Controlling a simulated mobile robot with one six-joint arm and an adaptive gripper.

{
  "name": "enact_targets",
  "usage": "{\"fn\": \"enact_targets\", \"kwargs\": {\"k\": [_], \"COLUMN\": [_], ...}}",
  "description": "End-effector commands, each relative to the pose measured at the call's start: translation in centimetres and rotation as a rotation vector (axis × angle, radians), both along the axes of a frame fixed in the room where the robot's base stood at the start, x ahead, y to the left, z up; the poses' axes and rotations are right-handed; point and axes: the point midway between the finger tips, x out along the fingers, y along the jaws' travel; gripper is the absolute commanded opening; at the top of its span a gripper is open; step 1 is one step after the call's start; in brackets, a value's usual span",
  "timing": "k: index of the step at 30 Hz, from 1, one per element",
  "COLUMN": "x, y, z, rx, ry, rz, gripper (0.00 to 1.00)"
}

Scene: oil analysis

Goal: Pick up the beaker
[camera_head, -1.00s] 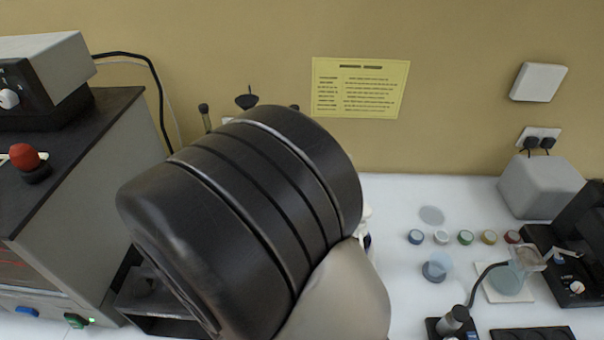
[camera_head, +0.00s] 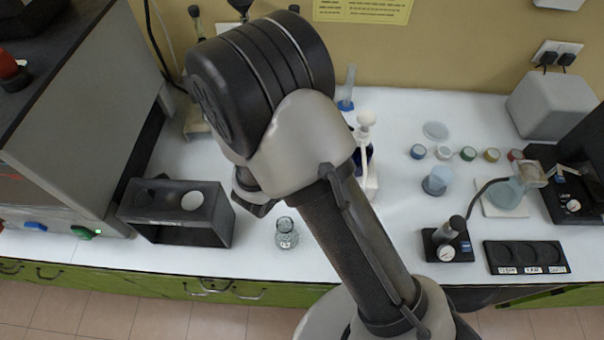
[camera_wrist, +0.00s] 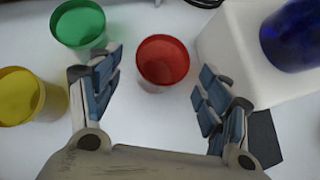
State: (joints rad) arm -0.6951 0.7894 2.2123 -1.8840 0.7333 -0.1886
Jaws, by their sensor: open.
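I cannot tell for sure which vessel is the beaker. A small clear glass vessel (camera_head: 287,234) stands upright near the bench's front edge in the head view. A pale blue see-through vessel (camera_head: 437,180) stands further right. My gripper (camera_wrist: 160,72) is open in the wrist view, its fingers apart with nothing held. A red cup (camera_wrist: 163,62) shows between and beyond the fingertips. A green cup (camera_wrist: 79,24) and a yellow cup (camera_wrist: 20,97) are to its left. In the head view my arm hides most of the gripper.
A dark rack (camera_head: 178,232) stands left of the clear vessel.

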Motion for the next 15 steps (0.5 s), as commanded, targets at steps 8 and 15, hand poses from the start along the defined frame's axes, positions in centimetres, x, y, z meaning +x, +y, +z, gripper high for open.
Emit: {"fn": "enact_targets", "kwargs": {"k": [8, 15], "x": [2.6, 2.9], "y": [-1.4, -1.4], "z": [-3.0, -3.1], "rx": [0.0, 0.001], "ry": [0.001, 0.0], "rz": [-0.004, -0.001], "gripper": [0.71, 0.71]}}
